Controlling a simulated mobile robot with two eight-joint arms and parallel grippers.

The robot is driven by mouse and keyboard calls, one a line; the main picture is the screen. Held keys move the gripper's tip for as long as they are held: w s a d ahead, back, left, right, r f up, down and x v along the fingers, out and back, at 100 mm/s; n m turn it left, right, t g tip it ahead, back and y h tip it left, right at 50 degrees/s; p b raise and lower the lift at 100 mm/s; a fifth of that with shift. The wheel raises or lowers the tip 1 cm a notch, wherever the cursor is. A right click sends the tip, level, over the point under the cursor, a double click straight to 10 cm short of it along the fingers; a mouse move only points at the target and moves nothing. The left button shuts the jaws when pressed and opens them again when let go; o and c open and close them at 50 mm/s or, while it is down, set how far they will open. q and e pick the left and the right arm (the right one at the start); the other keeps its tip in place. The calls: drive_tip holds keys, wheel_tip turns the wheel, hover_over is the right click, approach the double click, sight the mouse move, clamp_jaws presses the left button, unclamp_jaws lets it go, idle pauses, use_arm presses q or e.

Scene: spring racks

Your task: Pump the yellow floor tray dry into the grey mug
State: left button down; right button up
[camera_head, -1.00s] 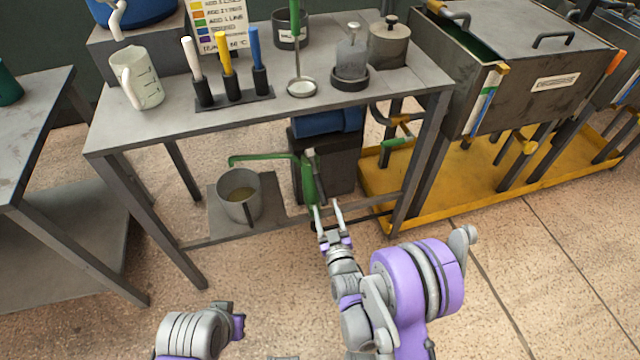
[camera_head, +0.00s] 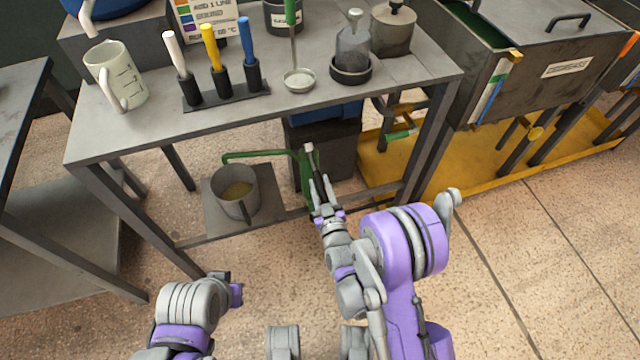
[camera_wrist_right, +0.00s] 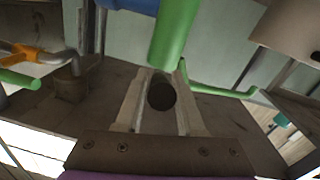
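The grey mug (camera_head: 237,193) stands on the low shelf under the table, with yellowish liquid in it. The green pump's spout pipe (camera_head: 258,154) reaches over it from the right. The yellow floor tray (camera_head: 468,165) lies under the dark tanks at right; any liquid in it cannot be made out. My right gripper (camera_head: 320,192) is at the pump's dark handle, its fingers close on both sides of it. In the right wrist view, the handle's round dark end (camera_wrist_right: 161,94) fills the gap between the fingers. My left gripper (camera_head: 232,292) is low and empty-looking; its fingertips are unclear.
A dark block (camera_head: 325,150) stands behind the pump. The table top (camera_head: 150,130) overhangs the mug, with a measuring jug (camera_head: 115,77), a rack of coloured handles (camera_head: 225,95) and pots on it. Table legs flank the pump. Floor in front is clear.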

clamp_jaws()
idle(1.1)
